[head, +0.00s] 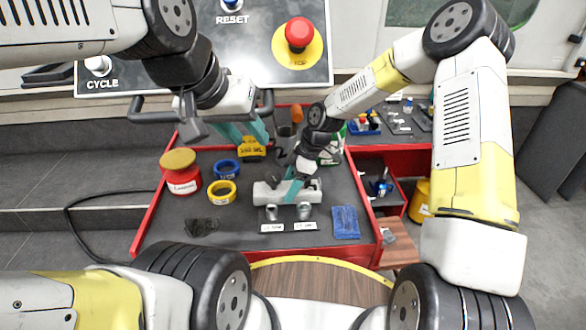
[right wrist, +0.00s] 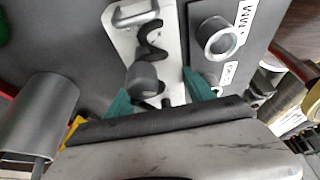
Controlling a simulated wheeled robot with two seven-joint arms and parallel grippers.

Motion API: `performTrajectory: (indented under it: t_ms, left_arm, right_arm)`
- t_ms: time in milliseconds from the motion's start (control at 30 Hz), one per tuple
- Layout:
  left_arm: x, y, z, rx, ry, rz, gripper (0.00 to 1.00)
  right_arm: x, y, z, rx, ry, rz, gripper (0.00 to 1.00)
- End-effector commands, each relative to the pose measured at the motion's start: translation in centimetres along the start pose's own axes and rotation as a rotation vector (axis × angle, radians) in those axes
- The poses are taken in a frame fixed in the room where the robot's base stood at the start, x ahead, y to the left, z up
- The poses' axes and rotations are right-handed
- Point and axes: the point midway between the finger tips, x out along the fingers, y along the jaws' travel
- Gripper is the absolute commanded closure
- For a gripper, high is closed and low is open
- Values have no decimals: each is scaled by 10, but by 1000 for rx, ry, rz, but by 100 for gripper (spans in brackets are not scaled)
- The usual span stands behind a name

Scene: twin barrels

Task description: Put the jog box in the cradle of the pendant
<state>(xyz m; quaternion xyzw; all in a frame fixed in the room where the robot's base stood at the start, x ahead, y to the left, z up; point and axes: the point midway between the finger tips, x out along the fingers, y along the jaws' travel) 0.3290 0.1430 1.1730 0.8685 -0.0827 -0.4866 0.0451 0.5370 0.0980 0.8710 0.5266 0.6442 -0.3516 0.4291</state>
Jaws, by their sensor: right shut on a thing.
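My right gripper (head: 293,188) is shut on a long pale grey piece (head: 265,193) over the dark tabletop; I take this piece for the jog box but cannot be sure. In the right wrist view the piece (right wrist: 118,40) lies between the teal fingers (right wrist: 160,98) and bears a metal handle, a dark curl and a grey knob. Whether it touches the table is unclear. My left gripper (head: 247,133) is higher, its teal fingers apart, near a yellow item (head: 251,148). A large panel (head: 245,60) with RESET, CYCLE and a red stop button, perhaps the pendant, stands behind. I cannot make out a cradle.
Two metal barrels (head: 271,212) (head: 304,211) with white labels (head: 288,227) are just in front of the pale piece. A red tin (head: 183,181), blue tape (head: 227,169), yellow tape (head: 221,192), a black tangle (head: 201,227) and a blue cloth (head: 345,222) lie around.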

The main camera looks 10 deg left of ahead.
Motion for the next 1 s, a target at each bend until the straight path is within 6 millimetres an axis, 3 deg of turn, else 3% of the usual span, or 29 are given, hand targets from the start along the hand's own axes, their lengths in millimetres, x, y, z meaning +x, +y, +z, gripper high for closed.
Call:
performTrajectory:
  t_ms: [367,400,500,833,1000]
  left_arm:
    - [0,0,0,0,-1,0,64]
    - [0,0,0,0,-1,0,64]
    - [0,0,0,0,-1,0,64]
    - [0,0,0,0,0,0,64]
    - [0,0,0,0,-1,0,64]
  right_arm:
    - [2,1,1,-1,1,3,100]
    - [2,0,1,-1,0,1,33]
    - [2,0,1,0,0,1,17]
    - [0,1,1,-1,0,2,17]
    - [-20,2,1,1,1,5,17]
